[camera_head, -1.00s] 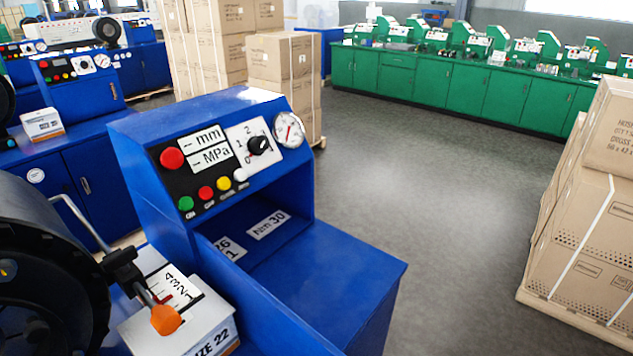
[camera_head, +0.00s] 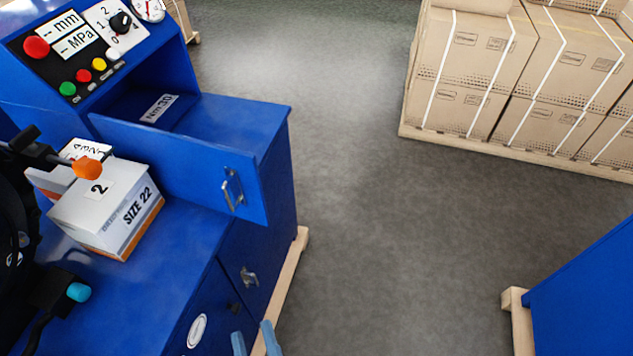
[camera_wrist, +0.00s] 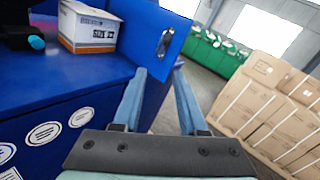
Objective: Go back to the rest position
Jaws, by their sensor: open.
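My gripper (camera_head: 256,338) shows at the bottom edge of the head view, only its blue-grey fingertips in sight. It is beside the front of the blue crimper bench (camera_head: 190,255), over the floor side. In the wrist view my gripper (camera_wrist: 163,82) has its two fingers apart, with nothing between them. A blue panel with a metal handle (camera_wrist: 166,42) stands beyond the left finger. A white and orange box marked SIZE 22 (camera_head: 115,215) sits on the bench and also shows in the wrist view (camera_wrist: 88,28).
The control panel (camera_head: 85,45) rises at the upper left. Grey floor (camera_head: 370,220) is clear right of the bench. Stacked cartons (camera_head: 480,75) stand on a pallet at the upper right. Another blue cabinet (camera_head: 590,290) is at the lower right. Green benches (camera_wrist: 215,50) are farther off.

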